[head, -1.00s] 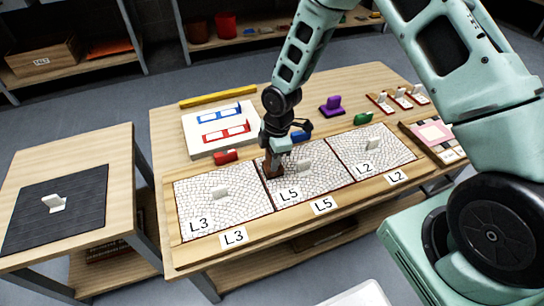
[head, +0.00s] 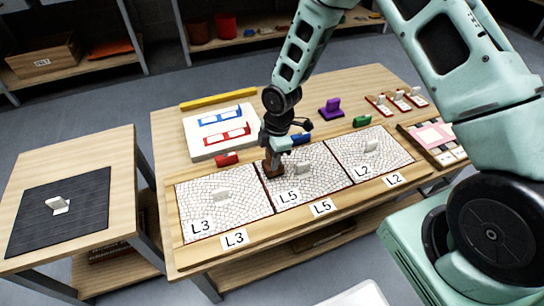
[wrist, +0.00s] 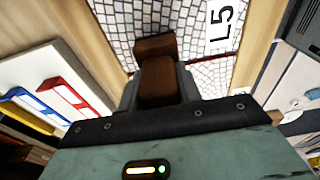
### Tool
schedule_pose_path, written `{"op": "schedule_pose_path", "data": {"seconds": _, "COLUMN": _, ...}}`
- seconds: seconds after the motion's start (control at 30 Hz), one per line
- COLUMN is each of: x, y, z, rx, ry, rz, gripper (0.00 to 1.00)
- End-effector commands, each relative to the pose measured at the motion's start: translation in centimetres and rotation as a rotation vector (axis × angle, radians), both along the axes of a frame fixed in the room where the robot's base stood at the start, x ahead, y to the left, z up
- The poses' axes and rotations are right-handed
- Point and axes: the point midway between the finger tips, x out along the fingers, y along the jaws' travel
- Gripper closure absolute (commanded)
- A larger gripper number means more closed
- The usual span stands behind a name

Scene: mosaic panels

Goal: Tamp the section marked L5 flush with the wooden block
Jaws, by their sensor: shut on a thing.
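The L5 section (head: 300,188) is a white mosaic panel with a small pale upright tab, in the middle of three panels on the table. Its printed L5 label also shows in the wrist view (wrist: 222,27). My gripper (head: 274,160) is over the back left corner of L5, close to the seam with L3. It is shut on the brown wooden block (wrist: 155,62). The block (head: 272,168) points down at the panel; whether it touches the surface I cannot tell.
Panel L3 (head: 202,213) lies left of L5 and panel L2 (head: 385,158) right, each with a tab. A red piece (head: 227,159), a blue piece (head: 300,138), a green piece (head: 362,121) and a purple piece (head: 330,109) stand behind. A white board (head: 204,148) lies at the back left.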

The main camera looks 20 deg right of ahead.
Motion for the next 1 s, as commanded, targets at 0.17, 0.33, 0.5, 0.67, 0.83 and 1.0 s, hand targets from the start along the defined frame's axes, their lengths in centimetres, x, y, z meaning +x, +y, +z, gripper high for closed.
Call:
{"op": "schedule_pose_path", "data": {"seconds": 0.17, "x": 0.0, "y": 0.0, "z": 1.9, "rx": 0.000, "ry": -0.001, "rz": 0.000, "gripper": 0.88}}
{"op": "schedule_pose_path", "data": {"seconds": 0.33, "x": 0.1, "y": 0.0, "z": 3.2, "rx": 0.000, "ry": -0.001, "rz": 0.001, "gripper": 0.88}}
{"op": "schedule_pose_path", "data": {"seconds": 0.5, "x": 0.1, "y": 0.0, "z": 4.5, "rx": 0.000, "ry": -0.001, "rz": 0.000, "gripper": 0.88}}
{"op": "schedule_pose_path", "data": {"seconds": 0.67, "x": 0.1, "y": 0.0, "z": 5.3, "rx": 0.000, "ry": -0.001, "rz": 0.000, "gripper": 0.88}}
{"op": "schedule_pose_path", "data": {"seconds": 0.83, "x": 0.0, "y": 0.0, "z": 5.1, "rx": 0.000, "ry": -0.001, "rz": 0.000, "gripper": 0.88}}
{"op": "schedule_pose_path", "data": {"seconds": 1.0, "x": 0.1, "y": 0.0, "z": 5.1, "rx": 0.000, "ry": -0.001, "rz": 0.000, "gripper": 0.88}}
